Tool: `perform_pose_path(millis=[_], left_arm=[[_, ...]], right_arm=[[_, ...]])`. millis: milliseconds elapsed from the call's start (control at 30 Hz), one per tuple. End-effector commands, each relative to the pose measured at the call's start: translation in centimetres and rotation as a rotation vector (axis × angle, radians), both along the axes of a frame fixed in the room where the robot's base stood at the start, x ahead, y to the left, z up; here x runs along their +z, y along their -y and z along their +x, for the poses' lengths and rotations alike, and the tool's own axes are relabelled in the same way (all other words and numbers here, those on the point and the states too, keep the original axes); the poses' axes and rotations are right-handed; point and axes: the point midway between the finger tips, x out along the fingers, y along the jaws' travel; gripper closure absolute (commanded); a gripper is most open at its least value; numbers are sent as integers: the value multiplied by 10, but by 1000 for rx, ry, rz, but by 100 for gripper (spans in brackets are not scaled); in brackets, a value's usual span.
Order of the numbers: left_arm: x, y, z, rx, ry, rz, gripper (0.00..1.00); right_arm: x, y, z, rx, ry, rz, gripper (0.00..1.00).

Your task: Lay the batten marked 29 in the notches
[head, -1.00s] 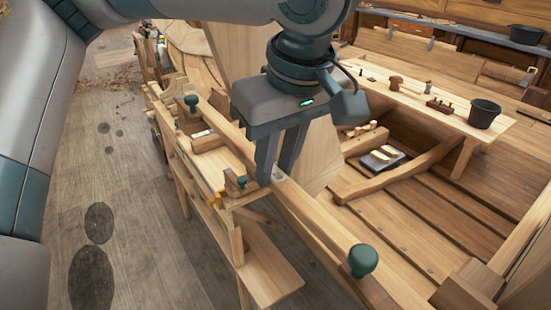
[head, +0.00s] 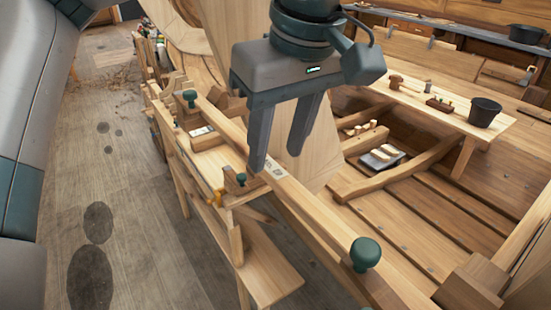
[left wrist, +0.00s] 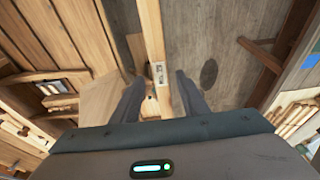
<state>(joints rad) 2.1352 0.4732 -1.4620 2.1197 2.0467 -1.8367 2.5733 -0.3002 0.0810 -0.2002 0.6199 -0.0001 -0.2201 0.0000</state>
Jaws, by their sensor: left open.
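A long pale wooden batten (head: 315,210) runs diagonally beside the open hull, with a green knob near each end, a near one (head: 365,254) and a far one (head: 190,98). A small pale label (head: 273,171) with dark marks is on its top; the marks are too small to read surely. The label also shows in the left wrist view (left wrist: 158,74). My left gripper (head: 276,158) is open and empty, over the batten by the label. In the left wrist view the fingers (left wrist: 158,80) stand apart on either side of the batten. I cannot tell whether the batten sits in notches.
A work stand (head: 262,275) with a small green-knobbed block (head: 238,180) is left of the batten. Inside the hull, a plank bench holds a black bucket (head: 484,112) and small tools. A dark tray (head: 382,158) lies on the floorboards.

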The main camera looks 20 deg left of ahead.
Motion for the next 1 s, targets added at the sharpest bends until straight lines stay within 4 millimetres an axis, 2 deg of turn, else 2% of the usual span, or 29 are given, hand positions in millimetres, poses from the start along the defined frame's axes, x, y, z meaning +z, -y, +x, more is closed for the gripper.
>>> perform_pose_path(millis=[300, 500, 700, 1000], left_arm=[[53, 13, -9, 1, 5, -1, 60], [78, 18, -13, 0, 2, -1, 60], [88, 19, -15, -1, 1, 0, 60], [88, 19, -15, -1, 0, 1, 60]], right_arm=[[-23, 0, 0, 0, 0, 0, 100], [-30, 0, 0, 0, 0, 0, 100], [-31, 0, 0, 0, 0, 0, 100], [-31, -1, 0, -1, 1, 1, 100]])
